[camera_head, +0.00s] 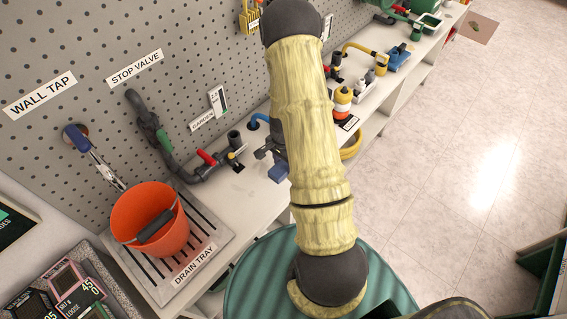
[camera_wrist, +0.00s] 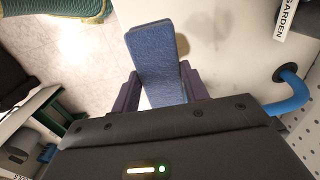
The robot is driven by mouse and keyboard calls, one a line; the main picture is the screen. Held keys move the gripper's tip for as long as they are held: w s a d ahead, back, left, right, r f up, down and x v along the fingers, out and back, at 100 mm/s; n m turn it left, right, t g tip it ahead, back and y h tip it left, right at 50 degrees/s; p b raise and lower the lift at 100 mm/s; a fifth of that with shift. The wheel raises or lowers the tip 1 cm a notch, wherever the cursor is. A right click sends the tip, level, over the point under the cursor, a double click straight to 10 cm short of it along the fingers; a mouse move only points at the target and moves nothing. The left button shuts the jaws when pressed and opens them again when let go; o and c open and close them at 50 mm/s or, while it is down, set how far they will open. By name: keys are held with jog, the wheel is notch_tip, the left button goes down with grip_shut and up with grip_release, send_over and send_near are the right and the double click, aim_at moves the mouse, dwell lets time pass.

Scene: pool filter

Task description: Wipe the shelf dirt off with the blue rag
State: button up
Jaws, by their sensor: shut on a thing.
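The blue rag (camera_wrist: 155,62) is a flat, stiff-looking blue block in the wrist view. My gripper (camera_wrist: 160,90) is shut on it, with one dark finger on each side. In the head view the rag (camera_head: 279,172) shows as a small blue patch below my gripper (camera_head: 270,150), partly hidden by my arm. The white shelf (camera_wrist: 245,70) lies beneath the rag. A faint brown smudge, likely dirt or shadow, (camera_wrist: 183,46) shows beside the rag's far end. I cannot tell whether the rag touches the shelf.
An orange bucket (camera_head: 150,226) stands on the drain tray (camera_head: 205,232) at left. A blue hose (camera_wrist: 290,92) rises from the shelf near the pegboard (camera_head: 60,50). Open floor (camera_head: 450,150) lies right.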

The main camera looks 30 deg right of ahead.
notch_tip(320, 180, down, 6)
jog(key=b, duration=0.4)
jog(key=shift+r, duration=0.1)
jog(key=shift+w+a+r, duration=0.1)
jog(key=shift+w+a, duration=0.15)
jog(key=shift+w, duration=0.3)
jog(key=shift+w+a, duration=0.2)
jog(key=shift+w, duration=0.35)
jog(key=shift+f+b, duration=0.5)
jog(key=shift+f, duration=0.2)
jog(key=shift+s+d+r, duration=0.1)
jog(key=shift+s+d, duration=0.1)
jog(key=shift+s, duration=0.35)
jog(key=shift+s+d, duration=0.2)
jog(key=shift+s, duration=0.35)
jog(key=shift+w, duration=0.1)
jog(key=shift+w+a, duration=0.2)
jog(key=shift+w, duration=0.3)
jog(key=shift+w+a, duration=0.2)
jog(key=shift+w, duration=0.3)
